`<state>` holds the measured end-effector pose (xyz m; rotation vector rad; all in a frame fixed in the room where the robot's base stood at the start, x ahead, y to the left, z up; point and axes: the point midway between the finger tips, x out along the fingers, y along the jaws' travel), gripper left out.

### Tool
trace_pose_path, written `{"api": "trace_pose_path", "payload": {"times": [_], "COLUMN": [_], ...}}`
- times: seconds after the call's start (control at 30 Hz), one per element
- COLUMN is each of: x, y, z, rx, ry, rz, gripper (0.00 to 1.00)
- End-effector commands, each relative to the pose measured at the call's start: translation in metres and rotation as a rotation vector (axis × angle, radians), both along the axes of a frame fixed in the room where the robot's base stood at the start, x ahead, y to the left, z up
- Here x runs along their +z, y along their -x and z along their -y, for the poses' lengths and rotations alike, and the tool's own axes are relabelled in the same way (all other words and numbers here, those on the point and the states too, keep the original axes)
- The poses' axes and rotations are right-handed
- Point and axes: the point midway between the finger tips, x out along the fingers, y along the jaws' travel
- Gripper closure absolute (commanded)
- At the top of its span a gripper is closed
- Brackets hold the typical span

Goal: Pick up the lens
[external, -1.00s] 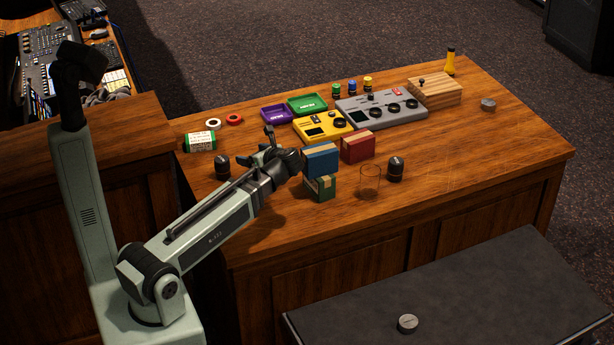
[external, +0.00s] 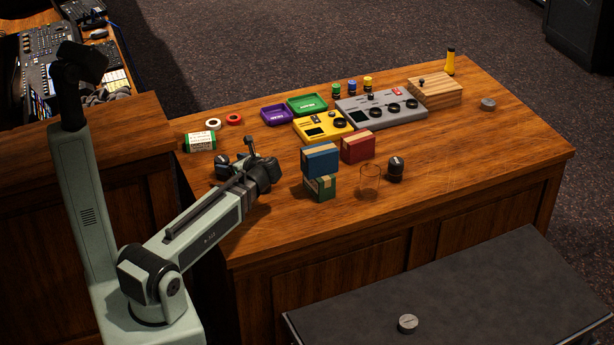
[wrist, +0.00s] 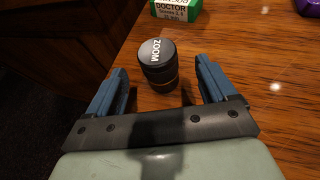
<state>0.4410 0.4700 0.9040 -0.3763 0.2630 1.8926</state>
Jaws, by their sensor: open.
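A black cylindrical lens (external: 222,166) stands upright on the desk's left part, partly beside my gripper. In the wrist view the lens (wrist: 158,62) shows "ZOOM" in white on its top and sits between and slightly beyond the two blue fingers, with a gap on each side. My gripper (wrist: 160,77) is open and empty, its fingers either side of the near part of the lens. In the external view my gripper (external: 237,163) is right by the lens. A second black lens (external: 396,168) stands further right, beside a clear glass (external: 370,178).
A green and white box (external: 199,141) is just behind the lens. A blue box (external: 320,160) rests on a green box (external: 320,188), with a red box (external: 358,147) near them. Purple (external: 277,116) and green (external: 308,103) trays stand further back. Desk between lens and stack is clear.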

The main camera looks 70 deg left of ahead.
Motion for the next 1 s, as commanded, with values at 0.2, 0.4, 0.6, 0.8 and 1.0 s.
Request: {"api": "trace_pose_path", "payload": {"times": [0.2, 0.4, 0.6, 0.8, 1.0], "x": [-0.003, -0.009, -0.02, -0.025, -0.024], "y": [0.003, 0.008, 0.017, 0.021, 0.021], "z": [-0.007, -0.018, -0.039, -0.05, -0.049], "rx": [0.0, 0.001, 0.002, 0.0, -0.001], "ry": [0.0, 0.0, 0.0, 0.0, 0.0], "rz": [-0.001, 0.0, -0.001, 0.0, 0.0], "gripper": [0.16, 0.16, 0.16, 0.16, 0.18]}}
